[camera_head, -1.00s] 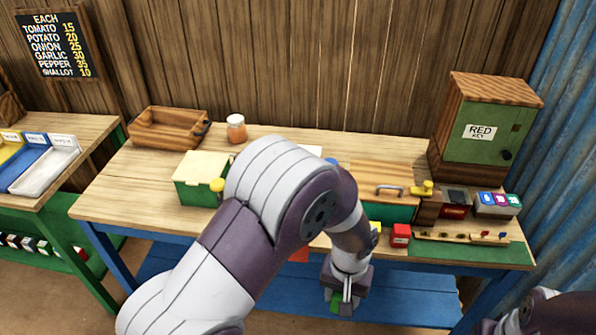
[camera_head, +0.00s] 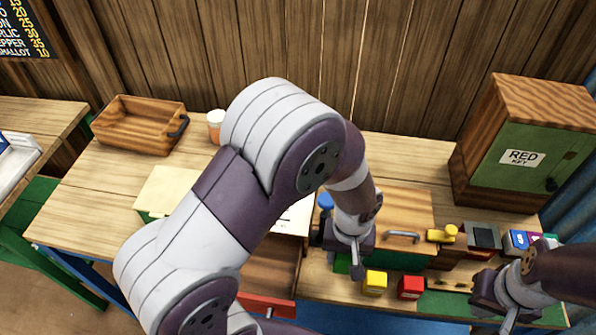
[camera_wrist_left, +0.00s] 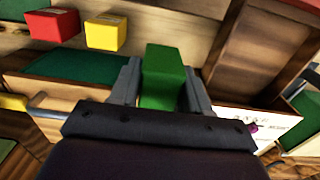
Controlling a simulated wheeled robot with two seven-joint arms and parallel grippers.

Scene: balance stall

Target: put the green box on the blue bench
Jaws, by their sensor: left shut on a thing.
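The green box (camera_wrist_left: 163,75) is held between the two fingers of my left gripper (camera_wrist_left: 165,88) in the left wrist view. In the head view the left gripper (camera_head: 350,266) is beside the yellow box, near the table's front edge; only a bit of the green box (camera_head: 342,263) shows there. I cannot tell whether the box touches the table. The blue bench (camera_head: 350,318) shows low down, in front of and below the table, mostly cut off. My right gripper (camera_head: 508,312) is at the lower right; its finger opening is unclear.
A yellow box (camera_head: 375,283) and a red box (camera_head: 411,287) stand on the front edge. A red-fronted drawer (camera_head: 267,303) is pulled out left of them. A wooden lidded case with a handle (camera_head: 402,237) and a green-doored cabinet (camera_head: 525,160) stand on the right.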

